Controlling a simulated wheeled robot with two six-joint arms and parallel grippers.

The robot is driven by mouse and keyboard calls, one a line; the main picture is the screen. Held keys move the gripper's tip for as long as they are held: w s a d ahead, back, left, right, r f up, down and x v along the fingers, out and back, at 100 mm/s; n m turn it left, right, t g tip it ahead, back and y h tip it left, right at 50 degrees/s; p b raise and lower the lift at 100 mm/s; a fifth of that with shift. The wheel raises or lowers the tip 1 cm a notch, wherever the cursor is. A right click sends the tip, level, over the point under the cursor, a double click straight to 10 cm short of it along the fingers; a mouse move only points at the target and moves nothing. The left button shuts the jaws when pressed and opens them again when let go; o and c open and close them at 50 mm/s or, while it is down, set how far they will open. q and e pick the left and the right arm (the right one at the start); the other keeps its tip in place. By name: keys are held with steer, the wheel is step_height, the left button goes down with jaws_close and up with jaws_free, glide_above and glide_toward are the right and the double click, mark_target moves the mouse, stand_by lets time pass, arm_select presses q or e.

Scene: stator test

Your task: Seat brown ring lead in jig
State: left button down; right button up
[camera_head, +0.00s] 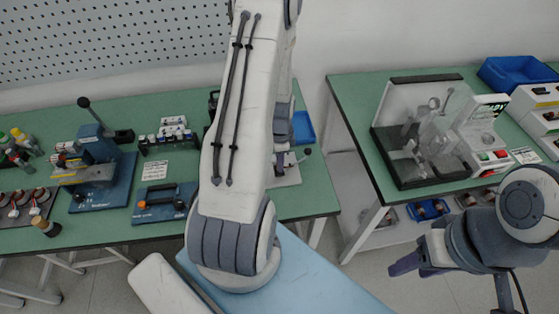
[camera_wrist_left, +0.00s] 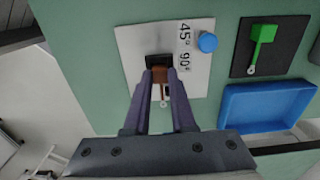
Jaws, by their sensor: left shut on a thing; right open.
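In the left wrist view, my left gripper (camera_wrist_left: 160,76) is shut on the brown ring lead (camera_wrist_left: 160,73). The lead lies between the fingertips, at the black block (camera_wrist_left: 158,59) of the light grey jig plate (camera_wrist_left: 133,48) marked 45° and 90°. I cannot tell whether the lead is in the block or just above it. A small pale ring shows between the fingers. In the head view, my left arm hides most of the jig and the left fingertips. My right gripper (camera_head: 408,265) is open and empty, away at the lower right.
A blue knob (camera_wrist_left: 208,42) is on the jig plate. Right of it are a black plate with a green piece (camera_wrist_left: 262,34) and a blue tray (camera_wrist_left: 265,112). Blue tools (camera_head: 98,170) stand on the left bench; a clear-shielded tester (camera_head: 430,130) is on the right bench.

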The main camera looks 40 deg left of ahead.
arm_select(q)
steer(key=shift+f, duration=0.2)
steer(key=c, duration=0.7)
jaws_free()
steer(key=shift+r, duration=0.15)
step_height(320, 180, up, 10)
steer(key=shift+r+b, duration=0.1)
steer(key=shift+b, duration=0.5)
